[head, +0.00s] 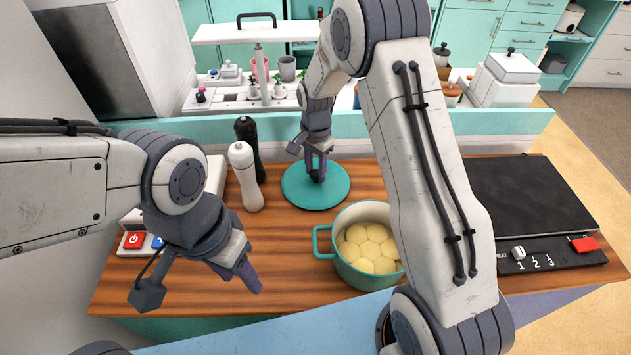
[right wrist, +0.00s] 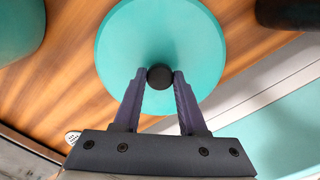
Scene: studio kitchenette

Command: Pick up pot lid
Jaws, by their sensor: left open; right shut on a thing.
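The pot lid (head: 297,194) is a round teal disc lying on the wooden counter behind the pot. It also shows in the right wrist view (right wrist: 192,42), with a small round black knob (right wrist: 160,77) at its middle. My right gripper (head: 316,172) reaches down over the lid and is shut on the knob, one finger on each side. The lid looks to be on the counter; I cannot tell if any gap is under it. The teal pot (head: 357,279) holds several pale round pieces. My left gripper (head: 205,284) is open and empty above the counter at the front left.
A white mill (head: 244,178) and a black mill (head: 246,131) stand left of the lid. A box with a red button (head: 134,240) is at the left. A teal ledge (head: 420,128) runs behind the counter.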

